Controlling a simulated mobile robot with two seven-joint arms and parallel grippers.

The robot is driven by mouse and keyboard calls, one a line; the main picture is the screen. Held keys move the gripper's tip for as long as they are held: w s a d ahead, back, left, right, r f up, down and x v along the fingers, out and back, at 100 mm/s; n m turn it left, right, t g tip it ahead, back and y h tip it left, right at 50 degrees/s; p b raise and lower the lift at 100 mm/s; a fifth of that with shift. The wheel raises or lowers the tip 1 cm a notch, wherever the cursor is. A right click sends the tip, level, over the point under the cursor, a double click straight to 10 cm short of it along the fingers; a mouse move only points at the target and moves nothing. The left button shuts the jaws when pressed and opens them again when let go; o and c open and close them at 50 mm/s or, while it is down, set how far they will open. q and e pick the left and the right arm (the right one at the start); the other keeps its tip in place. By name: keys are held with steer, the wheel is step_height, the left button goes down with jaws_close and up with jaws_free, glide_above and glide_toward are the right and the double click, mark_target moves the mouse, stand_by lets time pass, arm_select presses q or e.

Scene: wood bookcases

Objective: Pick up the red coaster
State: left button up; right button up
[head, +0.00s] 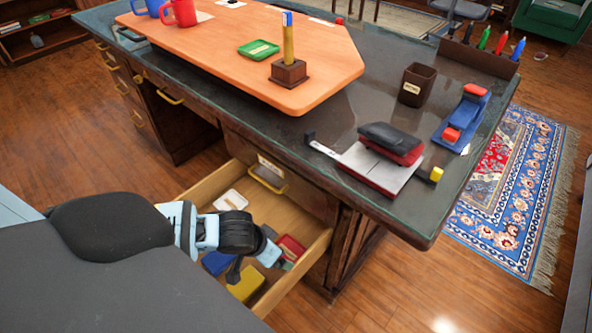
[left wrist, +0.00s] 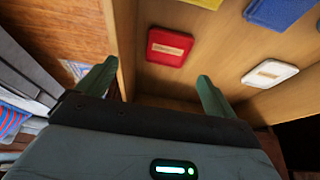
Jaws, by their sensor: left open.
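The red coaster (head: 291,247) lies in the open wooden drawer (head: 313,251), near its front right corner in the head view. In the left wrist view the red coaster (left wrist: 170,46) is a square with a tan label, lying flat and fully visible beyond the fingertips. My left gripper (head: 278,259) is at the drawer, close to the red coaster. In the left wrist view my left gripper (left wrist: 153,80) has its fingers wide apart with nothing between them; the coaster lies ahead of the gap. My right gripper is not in view.
The drawer walls stand close around my gripper.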

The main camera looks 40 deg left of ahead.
arm_select(q)
steer(key=w+a, duration=0.1)
steer(key=b, duration=0.2)
glide_toward(287, 252)
steer(key=shift+w+d+f, duration=0.2)
steer(key=shift+f, duration=0.3)
steer(key=shift+w+f, duration=0.2)
steer(key=shift+f, duration=0.25)
steer(key=b+x, duration=0.2)
steer(key=x, duration=0.3)
steer(key=shift+w+a+f+b, duration=0.1)
steer(key=shift+b, duration=0.25)
steer(key=shift+c, duration=0.4)
steer(key=c, duration=0.7)
